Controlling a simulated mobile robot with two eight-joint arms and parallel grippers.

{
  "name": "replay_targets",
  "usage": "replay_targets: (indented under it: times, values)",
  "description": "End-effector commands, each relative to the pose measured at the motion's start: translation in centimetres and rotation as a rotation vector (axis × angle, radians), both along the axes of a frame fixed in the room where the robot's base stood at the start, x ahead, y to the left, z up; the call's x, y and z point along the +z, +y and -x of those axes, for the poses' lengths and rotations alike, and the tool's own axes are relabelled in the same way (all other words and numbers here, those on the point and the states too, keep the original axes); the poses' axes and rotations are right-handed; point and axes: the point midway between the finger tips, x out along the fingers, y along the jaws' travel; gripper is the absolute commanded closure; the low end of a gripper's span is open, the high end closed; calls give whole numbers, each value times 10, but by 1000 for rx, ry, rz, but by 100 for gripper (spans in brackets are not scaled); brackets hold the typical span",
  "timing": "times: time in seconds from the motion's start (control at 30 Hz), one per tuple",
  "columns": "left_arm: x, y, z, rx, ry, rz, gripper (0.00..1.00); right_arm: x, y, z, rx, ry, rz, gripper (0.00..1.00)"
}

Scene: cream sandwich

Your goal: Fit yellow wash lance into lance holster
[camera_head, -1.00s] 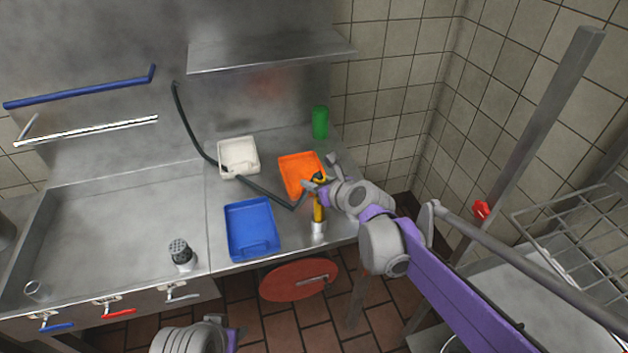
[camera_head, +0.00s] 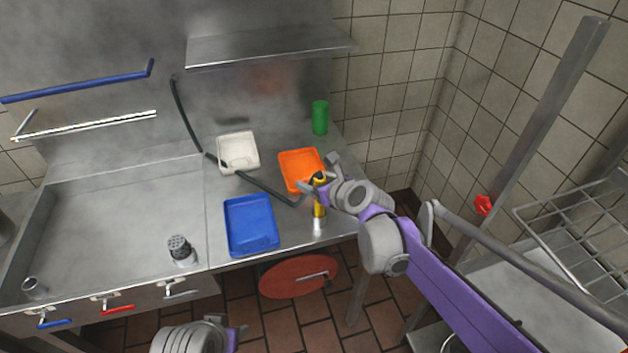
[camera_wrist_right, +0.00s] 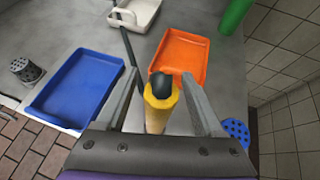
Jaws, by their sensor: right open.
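The yellow wash lance (camera_head: 319,208) with a black top stands upright at the front right of the steel counter. Its lower end meets a short silver cup, the lance holster (camera_head: 318,224); how deep it sits cannot be seen. My right gripper (camera_head: 318,184) is open around the upper lance. In the right wrist view the yellow lance (camera_wrist_right: 158,108) stands between the two spread fingers, with gaps showing beside it. A dark hose (camera_head: 262,187) runs to the lance. My left gripper (camera_head: 236,336) is only partly in view at the bottom edge, its jaws unclear.
An orange tray (camera_head: 290,180) lies just behind the lance, a blue tray (camera_head: 232,240) to its left and a white tray (camera_head: 223,160) farther back. A green cylinder (camera_head: 320,118) stands at the back right. A sink (camera_head: 110,215) fills the left side.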

Motion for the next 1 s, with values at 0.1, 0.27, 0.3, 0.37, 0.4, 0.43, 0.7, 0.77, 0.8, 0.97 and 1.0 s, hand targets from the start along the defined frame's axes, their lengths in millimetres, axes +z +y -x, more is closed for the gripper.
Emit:
replay_targets:
  times: [0.1,0.27,0.3,0.37,0.4,0.43,0.7,0.77,0.8,0.97,1.0]
  values:
    - [0,0,0,0,0,0,50,0,0,0,0,0,0,30]
    - [0,0,0,0,0,0,50,5,-5,7,-1,0,0,30]
    - [0,0,0,0,0,0,50,8,-8,11,-2,1,-1,30]
    - [0,0,0,0,0,0,50,12,-13,19,-3,0,-1,30]
    - [0,0,0,0,0,0,50,16,-16,25,-2,0,0,30]
    - [1,0,0,0,0,0,50,19,-19,29,-2,0,0,30]
    - [3,0,-1,0,-1,0,50,42,-43,65,-2,-1,1,30]
    - [3,0,-1,0,-1,0,50,46,-46,71,-2,2,-1,30]
    - [3,0,-1,0,-2,0,50,48,-48,73,0,0,-1,30]
    - [4,0,-1,0,-2,0,50,52,-51,79,-1,0,0,30]
    - [4,0,-1,0,-2,0,50,52,-52,80,0,0,0,30]
